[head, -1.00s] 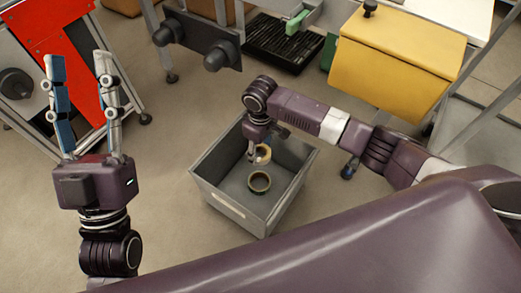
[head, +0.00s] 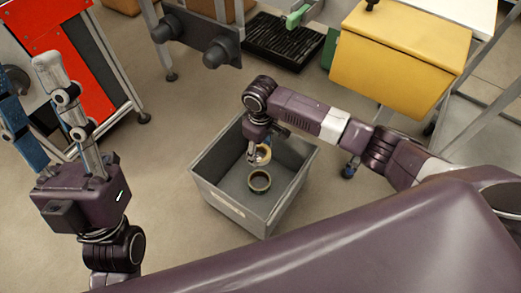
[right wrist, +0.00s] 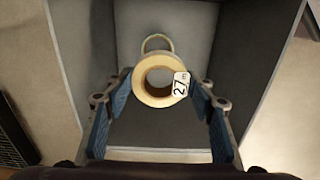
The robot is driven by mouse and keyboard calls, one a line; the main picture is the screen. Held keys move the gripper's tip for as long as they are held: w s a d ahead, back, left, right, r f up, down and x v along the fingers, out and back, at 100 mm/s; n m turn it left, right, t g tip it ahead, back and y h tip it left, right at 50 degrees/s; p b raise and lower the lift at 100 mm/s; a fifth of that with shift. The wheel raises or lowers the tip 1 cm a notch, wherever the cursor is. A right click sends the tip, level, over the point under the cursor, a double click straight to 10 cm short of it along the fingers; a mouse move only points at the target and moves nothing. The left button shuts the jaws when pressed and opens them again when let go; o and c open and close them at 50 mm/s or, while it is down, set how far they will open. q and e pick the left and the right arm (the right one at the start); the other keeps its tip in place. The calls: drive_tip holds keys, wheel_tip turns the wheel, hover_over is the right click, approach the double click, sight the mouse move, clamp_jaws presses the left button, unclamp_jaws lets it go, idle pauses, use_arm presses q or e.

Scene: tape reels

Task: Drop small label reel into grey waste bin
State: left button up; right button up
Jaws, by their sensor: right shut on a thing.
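The grey waste bin (head: 232,207) stands open on the floor, below my right arm. My right gripper (head: 263,150) is inside the bin's opening, shut on the small label reel (head: 265,157). In the right wrist view the cream reel (right wrist: 140,88) sits between the blue-padded fingers of the gripper (right wrist: 160,98), with a "27 m" tag on its side. The grey bin walls (right wrist: 250,60) surround it. A second ring-shaped reel (head: 259,181) lies on the bin floor and also shows in the right wrist view (right wrist: 157,37). My left gripper (head: 26,75) is open and empty, far left of the bin.
A yellow box (head: 390,65) stands behind my right arm. A black ribbed tray (head: 283,42) and a dark panel with round knobs (head: 200,42) are at the back. A red panel (head: 60,45) stands at the left, behind my left gripper.

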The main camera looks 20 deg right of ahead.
drive_tip(key=o, duration=1.3)
drive_tip(key=shift+r, duration=0.1)
wheel_tip(320, 180, up, 12)
drive_tip(key=shift+f, duration=0.1)
